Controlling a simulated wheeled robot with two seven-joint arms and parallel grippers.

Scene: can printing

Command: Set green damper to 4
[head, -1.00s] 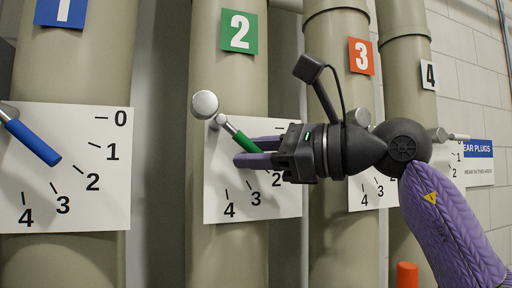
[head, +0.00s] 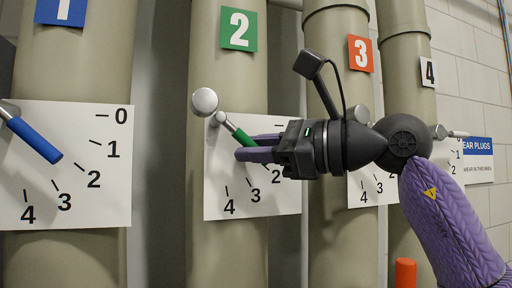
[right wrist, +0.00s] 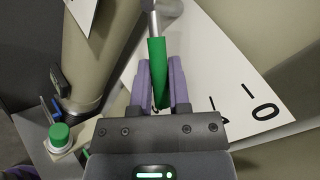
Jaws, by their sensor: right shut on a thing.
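The green damper handle (head: 240,135) is on the pipe under the green "2" sign (head: 239,28). It slants down and right from its pivot, roughly toward the 2 mark on its white dial plate (head: 215,175). My right gripper (head: 250,148) comes in from the right, its purple fingers shut on the handle's lower part. In the right wrist view the green handle (right wrist: 157,60) runs between the two fingers (right wrist: 160,90). My left gripper is in neither view.
The blue handle (head: 34,140) and its dial (head: 100,205) are at left. The pipe with the orange "3" sign (head: 361,55) stands behind my right wrist, and the "4" pipe (head: 408,90) farther right. An orange cylinder (head: 405,274) is at the bottom right.

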